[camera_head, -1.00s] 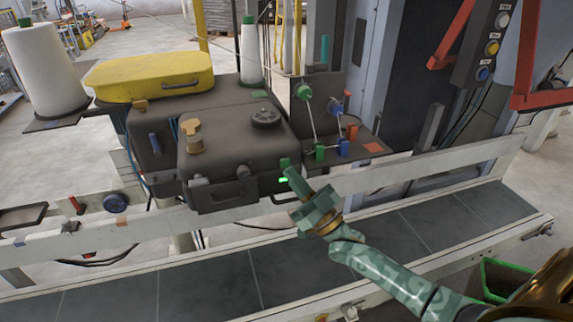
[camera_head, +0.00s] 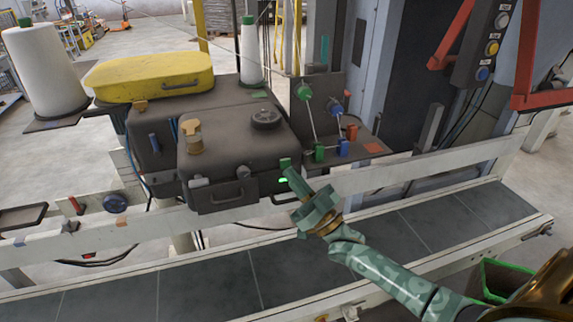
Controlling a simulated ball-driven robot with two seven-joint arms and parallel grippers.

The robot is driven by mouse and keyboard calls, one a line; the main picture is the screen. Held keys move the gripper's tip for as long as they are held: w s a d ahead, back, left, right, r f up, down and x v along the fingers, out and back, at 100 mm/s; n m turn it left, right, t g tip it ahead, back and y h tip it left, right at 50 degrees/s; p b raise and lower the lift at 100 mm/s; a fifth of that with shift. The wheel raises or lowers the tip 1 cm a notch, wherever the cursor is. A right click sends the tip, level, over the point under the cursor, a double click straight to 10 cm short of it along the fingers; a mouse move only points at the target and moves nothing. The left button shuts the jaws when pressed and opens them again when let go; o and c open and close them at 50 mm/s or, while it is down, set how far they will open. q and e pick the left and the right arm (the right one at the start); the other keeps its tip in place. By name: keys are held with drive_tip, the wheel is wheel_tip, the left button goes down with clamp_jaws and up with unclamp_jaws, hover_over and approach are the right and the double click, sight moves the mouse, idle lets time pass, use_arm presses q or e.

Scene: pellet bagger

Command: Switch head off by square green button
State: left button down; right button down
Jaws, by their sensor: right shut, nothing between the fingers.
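The dark sewing head (camera_head: 235,150) stands behind the conveyor, with a yellow-topped case behind it. A small bright green lit spot (camera_head: 283,180) shows at the lower right of its front; it is too small and partly covered to tell whether it is the square button. My right gripper (camera_head: 289,170) is shut and empty. Its fingertips are right beside the green spot, overlapping it in the picture; I cannot tell whether they touch it. My left gripper is not in view.
The conveyor (camera_head: 205,280) runs across the front with a pale rail (camera_head: 420,166) behind it. Green and blue thread guides (camera_head: 319,154) stand right of the head. A white thread cone (camera_head: 44,70) is at far left. A button panel (camera_head: 492,47) hangs at upper right.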

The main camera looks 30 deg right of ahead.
drive_tip(key=shift+w, duration=0.2)
idle(0.5)
drive_tip(key=shift+w+d, duration=0.1)
drive_tip(key=shift+w, duration=0.2)
drive_tip(key=shift+w+d+b, duration=0.1)
drive_tip(key=shift+w+b, duration=0.3)
drive_tip(key=shift+w, duration=0.05)
idle(0.6)
drive_tip(key=shift+s, duration=0.1)
drive_tip(key=shift+s+a+p, duration=0.2)
drive_tip(key=shift+s+p, duration=0.35)
drive_tip(key=shift+s, duration=0.3)
